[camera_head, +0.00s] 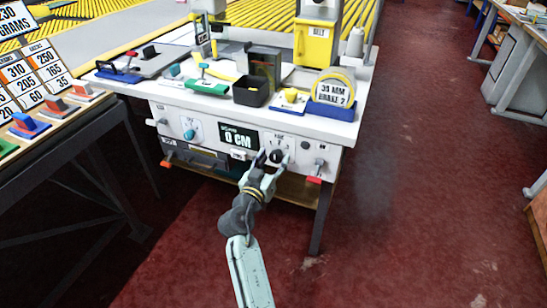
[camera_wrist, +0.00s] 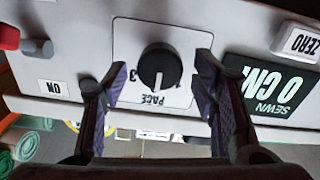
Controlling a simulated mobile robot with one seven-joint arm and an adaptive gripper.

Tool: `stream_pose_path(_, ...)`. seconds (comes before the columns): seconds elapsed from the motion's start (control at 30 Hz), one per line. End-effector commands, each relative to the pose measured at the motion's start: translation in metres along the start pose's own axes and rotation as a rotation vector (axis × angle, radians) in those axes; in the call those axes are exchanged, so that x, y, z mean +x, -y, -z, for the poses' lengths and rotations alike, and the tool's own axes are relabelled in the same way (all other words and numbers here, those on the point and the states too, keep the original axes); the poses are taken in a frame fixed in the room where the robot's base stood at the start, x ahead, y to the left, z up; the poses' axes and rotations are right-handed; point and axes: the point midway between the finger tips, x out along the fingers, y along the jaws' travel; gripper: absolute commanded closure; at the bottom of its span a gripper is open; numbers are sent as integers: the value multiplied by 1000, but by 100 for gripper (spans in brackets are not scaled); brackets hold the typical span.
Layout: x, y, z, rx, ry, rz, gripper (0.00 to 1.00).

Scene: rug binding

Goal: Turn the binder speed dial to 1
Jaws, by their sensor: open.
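A round black dial (camera_wrist: 160,67) sits on a white plate marked PACE on the machine's front panel. In the wrist view, which is upside down, its white pointer mark points down toward the PACE label. Part of a digit, like a 3, shows left of the dial; other scale marks are hidden or unreadable. The dial also shows in the head view (camera_head: 276,156). My gripper (camera_wrist: 160,78) is open, with one finger on each side of the dial and a visible gap to it. It also shows at the panel in the head view (camera_head: 270,165).
A display reading 0 CM (camera_head: 240,139) and a ZERO button (camera_head: 239,155) are left of the dial. A teal knob (camera_head: 189,134) is farther left; a red-handled lever (camera_head: 316,172) is to the right. The white tabletop (camera_head: 215,110) above holds several tools. Red floor lies open at right.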

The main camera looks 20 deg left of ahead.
Motion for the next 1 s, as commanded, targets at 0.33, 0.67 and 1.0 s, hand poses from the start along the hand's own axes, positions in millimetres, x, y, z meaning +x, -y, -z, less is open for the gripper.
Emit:
stream_pose_path(0.33, 3, 0, 0, 0, 0, 1, 49)
stream_pose_path(0.67, 3, 0, 0, 0, 0, 0, 71)
stream_pose_path(1.0, 3, 0, 0, 0, 0, 1, 93)
